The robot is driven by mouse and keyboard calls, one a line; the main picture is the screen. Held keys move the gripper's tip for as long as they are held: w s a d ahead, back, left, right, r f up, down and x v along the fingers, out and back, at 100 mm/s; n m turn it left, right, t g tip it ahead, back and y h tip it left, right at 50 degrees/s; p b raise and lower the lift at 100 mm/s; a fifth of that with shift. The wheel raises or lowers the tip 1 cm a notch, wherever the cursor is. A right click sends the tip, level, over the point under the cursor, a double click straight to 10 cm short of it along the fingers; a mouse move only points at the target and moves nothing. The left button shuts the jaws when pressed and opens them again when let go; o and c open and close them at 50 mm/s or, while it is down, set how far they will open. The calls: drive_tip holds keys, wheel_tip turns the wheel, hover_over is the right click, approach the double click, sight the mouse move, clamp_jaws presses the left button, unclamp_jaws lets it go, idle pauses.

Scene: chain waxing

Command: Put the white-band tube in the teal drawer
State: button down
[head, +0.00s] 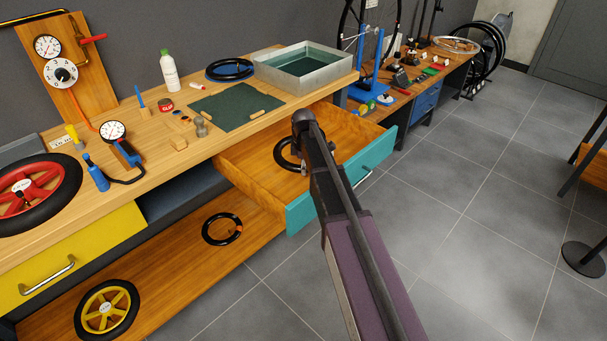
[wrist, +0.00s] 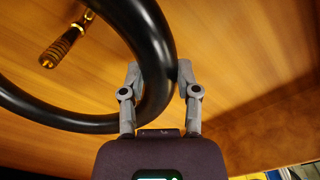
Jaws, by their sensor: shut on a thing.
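The teal drawer (head: 298,212) is pulled out from under the bench, its wooden inside showing. A black tube ring (head: 281,160) is over or on the drawer's floor in the head view, partly hidden by my arm. In the wrist view my gripper (wrist: 160,78) is shut on this black tube (wrist: 150,40), one finger on each side. A brass valve (wrist: 62,46) shows on the ring's inner side. No white band is visible on the part in view. Wood fills the background; I cannot tell whether the tube touches it.
A black tube with an orange-red band (head: 222,229) lies on the lower shelf. Another dark tube (head: 230,69) lies on the benchtop beside a metal tray (head: 306,68). A yellow drawer (head: 80,250) is at left. The floor at right is mostly clear.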

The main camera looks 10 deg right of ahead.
drive_tip(key=shift+f, duration=0.5)
drive_tip(key=shift+b, duration=0.3)
drive_tip(key=shift+c, duration=1.7)
unclamp_jaws()
drive_tip(key=shift+r, duration=0.15)
wheel_tip(320, 180, up, 12)
drive_tip(key=p, duration=1.2)
